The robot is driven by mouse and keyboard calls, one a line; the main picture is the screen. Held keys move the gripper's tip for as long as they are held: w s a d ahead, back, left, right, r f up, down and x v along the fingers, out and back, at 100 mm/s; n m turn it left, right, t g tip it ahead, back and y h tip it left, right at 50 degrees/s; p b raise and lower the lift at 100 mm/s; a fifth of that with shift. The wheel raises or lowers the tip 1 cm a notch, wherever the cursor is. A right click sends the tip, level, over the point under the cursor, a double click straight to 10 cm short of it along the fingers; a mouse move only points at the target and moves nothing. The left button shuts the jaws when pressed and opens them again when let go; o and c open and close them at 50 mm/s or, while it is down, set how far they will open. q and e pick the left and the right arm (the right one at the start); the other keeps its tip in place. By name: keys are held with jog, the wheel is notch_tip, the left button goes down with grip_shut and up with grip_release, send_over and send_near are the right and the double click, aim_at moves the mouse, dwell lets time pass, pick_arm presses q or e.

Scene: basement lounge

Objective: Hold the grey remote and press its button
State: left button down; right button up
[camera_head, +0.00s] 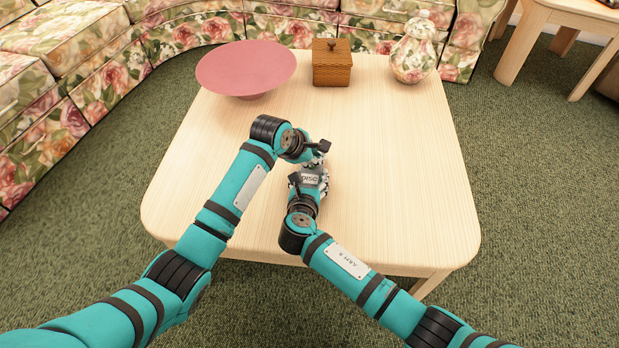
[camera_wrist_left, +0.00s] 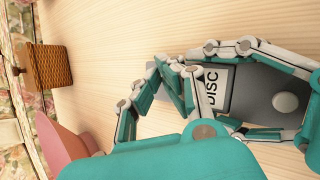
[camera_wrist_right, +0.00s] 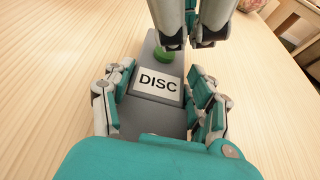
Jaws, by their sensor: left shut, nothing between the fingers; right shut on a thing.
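The grey remote (camera_head: 313,180) has a white DISC label. My right gripper (camera_wrist_right: 158,95) is shut on it, with fingers along both long sides, above the light wooden table. A green button (camera_wrist_right: 164,56) shows at the remote's far end in the right wrist view. A pale round button (camera_wrist_left: 286,102) shows at the other end in the left wrist view. My left gripper (camera_wrist_right: 190,44) is shut and empty, its fingertips right at the green button and partly covering it. I cannot tell whether they touch or press it.
A pink dish (camera_head: 246,68), a wicker box (camera_head: 332,66) and a floral jar (camera_head: 412,52) stand along the table's (camera_head: 420,180) back edge. A floral sofa (camera_head: 60,80) curves behind. The table's right side and front left are clear.

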pick_arm(q)
jog(key=shift+f, duration=0.1)
dwell(0.6)
jog(key=shift+f, duration=0.35)
jog(key=shift+r, duration=0.5)
jog(key=shift+r, duration=2.95)
